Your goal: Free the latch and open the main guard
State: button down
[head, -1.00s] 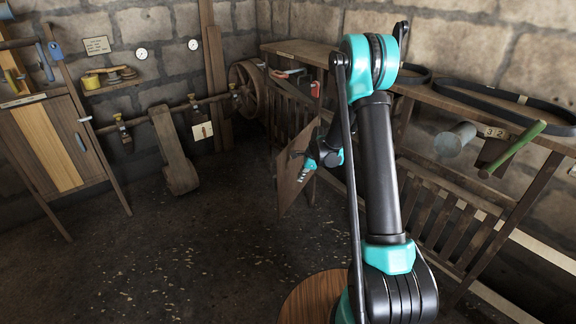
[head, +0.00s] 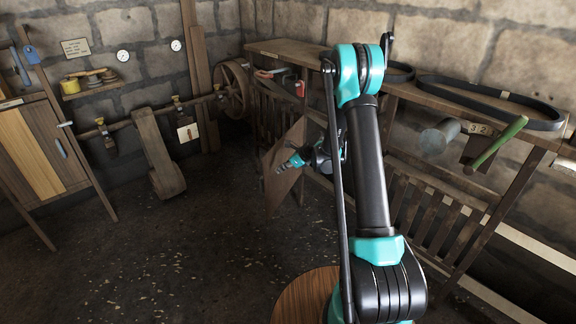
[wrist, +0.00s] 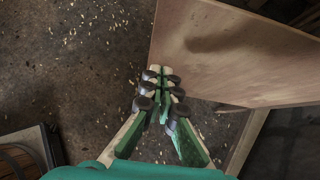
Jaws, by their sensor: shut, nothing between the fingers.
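A flat brown wooden panel, which looks like the main guard (head: 281,184), stands out at an angle from the front of the slatted bench. Its broad face fills the upper right of the wrist view (wrist: 235,50). My gripper (head: 284,165) is in front of the panel's face in the head view. In the wrist view its fingers (wrist: 160,80) are together and empty, with their tips at the panel's lower left edge. I cannot tell whether they touch it. I cannot make out the latch; my arm hides part of the bench.
The wooden bench (head: 340,58) runs along the right wall, with a black belt (head: 490,100), a grey cylinder (head: 436,140) and a green handle (head: 497,145). A spoked wheel (head: 233,90) and shaft are at the back. A cabinet (head: 45,150) stands left. The middle floor is clear.

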aim_at(266, 170)
jog(key=shift+w+a+f, duration=0.1)
jog(key=shift+w+a, duration=0.25)
jog(key=shift+a, duration=0.35)
jog(key=shift+w+a+f, duration=0.1)
jog(key=shift+w+a, duration=0.25)
jog(key=shift+a, duration=0.3)
jog(key=shift+w+a+f, duration=0.1)
jog(key=shift+w+a, duration=0.25)
jog(key=shift+a, duration=0.35)
jog(key=shift+a, duration=0.2)
jog(key=w+a+m+t, duration=0.1)
jog(key=w+a, duration=0.9)
jog(key=a, duration=0.4)
jog(key=shift+a+h, duration=0.15)
jog(key=shift+h, duration=0.15)
